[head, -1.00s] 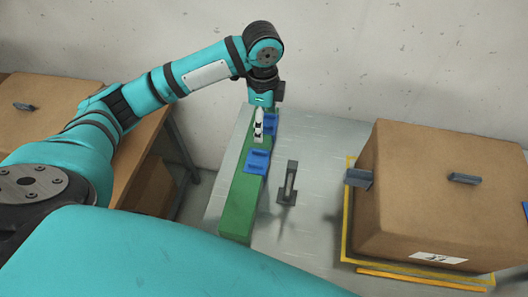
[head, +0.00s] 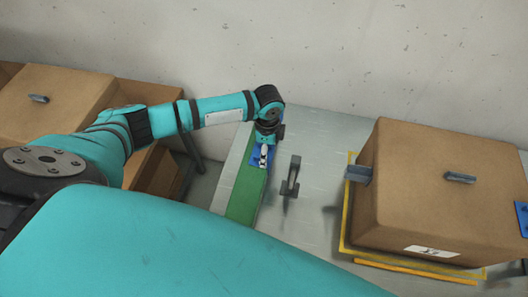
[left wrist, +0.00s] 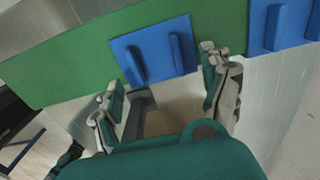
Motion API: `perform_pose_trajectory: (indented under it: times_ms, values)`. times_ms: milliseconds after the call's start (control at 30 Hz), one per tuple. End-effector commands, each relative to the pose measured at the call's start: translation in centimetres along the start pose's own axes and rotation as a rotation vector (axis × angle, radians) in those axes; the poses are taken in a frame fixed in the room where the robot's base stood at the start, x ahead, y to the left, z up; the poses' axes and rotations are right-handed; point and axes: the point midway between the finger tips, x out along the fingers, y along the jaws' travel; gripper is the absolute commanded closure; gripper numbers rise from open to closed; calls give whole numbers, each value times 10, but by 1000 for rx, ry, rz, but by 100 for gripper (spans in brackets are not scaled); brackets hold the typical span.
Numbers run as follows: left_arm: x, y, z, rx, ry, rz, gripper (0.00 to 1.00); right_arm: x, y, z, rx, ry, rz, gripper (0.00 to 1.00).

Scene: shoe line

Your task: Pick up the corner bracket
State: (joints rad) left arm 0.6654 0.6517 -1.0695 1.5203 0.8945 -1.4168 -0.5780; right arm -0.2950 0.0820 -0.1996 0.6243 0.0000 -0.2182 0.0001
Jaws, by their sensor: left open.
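A dark grey upright piece with a foot (head: 290,178), which looks like the corner bracket, stands on the grey table to the right of the green strip. My left gripper (head: 265,156) is open over the nearer blue fixture on the strip, left of and apart from the grey piece. In the left wrist view its spread fingers (left wrist: 162,74) stand before a ribbed blue fixture (left wrist: 152,52). A dark grey part (left wrist: 141,102) shows beside the left finger; I cannot tell whether it is the bracket. My right gripper is not in view.
A green strip (head: 243,190) runs along the table's left side. A large cardboard box (head: 440,215) stands in a yellow frame (head: 345,225) at the right, with a grey bracket (head: 358,174) on its side. Another box (head: 50,105) is at the left.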

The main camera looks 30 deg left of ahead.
Motion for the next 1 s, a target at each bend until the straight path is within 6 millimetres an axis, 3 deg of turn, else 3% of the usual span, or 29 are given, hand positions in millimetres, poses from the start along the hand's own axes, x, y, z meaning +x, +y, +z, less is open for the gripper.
perform_pose_trajectory:
  times_ms: [333, 800, 1000]
  values:
    - [11, 0, 0, 1, -1, 0, 21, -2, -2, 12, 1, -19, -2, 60]
    - [10, 0, 0, 0, -1, -1, 80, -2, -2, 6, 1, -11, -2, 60]
    - [10, 0, 0, 0, -1, -1, 81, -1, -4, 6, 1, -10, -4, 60]
